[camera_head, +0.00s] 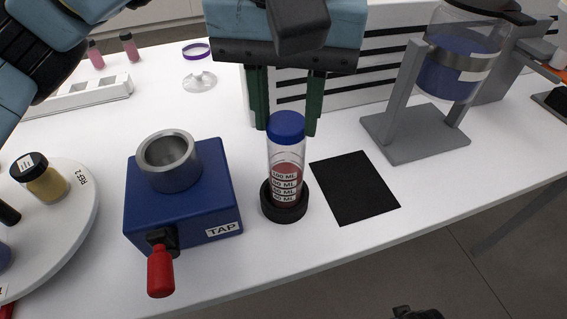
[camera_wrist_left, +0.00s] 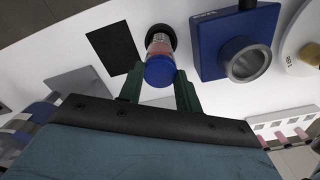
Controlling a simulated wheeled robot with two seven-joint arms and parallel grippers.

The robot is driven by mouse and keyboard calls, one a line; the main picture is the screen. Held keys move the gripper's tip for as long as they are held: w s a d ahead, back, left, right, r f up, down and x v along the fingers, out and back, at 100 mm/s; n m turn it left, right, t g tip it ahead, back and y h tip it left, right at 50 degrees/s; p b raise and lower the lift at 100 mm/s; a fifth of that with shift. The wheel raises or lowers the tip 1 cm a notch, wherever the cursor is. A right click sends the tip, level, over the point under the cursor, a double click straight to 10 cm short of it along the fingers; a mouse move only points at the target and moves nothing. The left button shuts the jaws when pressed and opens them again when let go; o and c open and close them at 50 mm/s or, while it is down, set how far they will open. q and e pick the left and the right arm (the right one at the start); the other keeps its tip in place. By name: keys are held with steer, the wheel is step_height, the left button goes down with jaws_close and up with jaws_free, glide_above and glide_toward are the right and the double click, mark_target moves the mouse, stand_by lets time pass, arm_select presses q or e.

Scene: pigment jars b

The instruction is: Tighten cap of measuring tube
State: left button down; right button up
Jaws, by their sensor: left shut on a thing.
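The measuring tube (camera_head: 286,160) stands upright in a black round holder (camera_head: 284,208). It is clear, with volume labels and red contents in its lower part. Its blue cap (camera_head: 286,126) sits on top; the wrist view shows the cap (camera_wrist_left: 159,71) from above, with the tube (camera_wrist_left: 160,46) behind it. My left gripper (camera_head: 288,130) comes down from above and behind, its green fingers on either side of the cap, shut on it. In the wrist view its fingertips (camera_wrist_left: 158,80) flank the cap. The exact contact is hard to see. My right gripper is not seen.
A blue tap block (camera_head: 218,180) with a metal ring and red handle stands just left of the tube. A black mat (camera_head: 355,188) lies to its right. A grey stand (camera_head: 420,135) holds a blue-filled vessel. A round white tray (camera_head: 75,225) with jars is at far left.

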mark_target(285, 121)
arm_select(q)
steer(key=shift+f+m, duration=0.1)
steer(key=shift+m, duration=0.8)
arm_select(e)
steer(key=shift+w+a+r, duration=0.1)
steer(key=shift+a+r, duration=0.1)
arm_select(q)
steer(key=c, duration=0.9)
jaws_free()
steer(key=shift+r, duration=0.2)
steer(key=shift+w+r, duration=0.1)
steer(key=shift+r, duration=0.2)
step_height(285, 121, up, 13)
steer(key=p, duration=0.4)
steer(key=shift+f, duration=0.15)
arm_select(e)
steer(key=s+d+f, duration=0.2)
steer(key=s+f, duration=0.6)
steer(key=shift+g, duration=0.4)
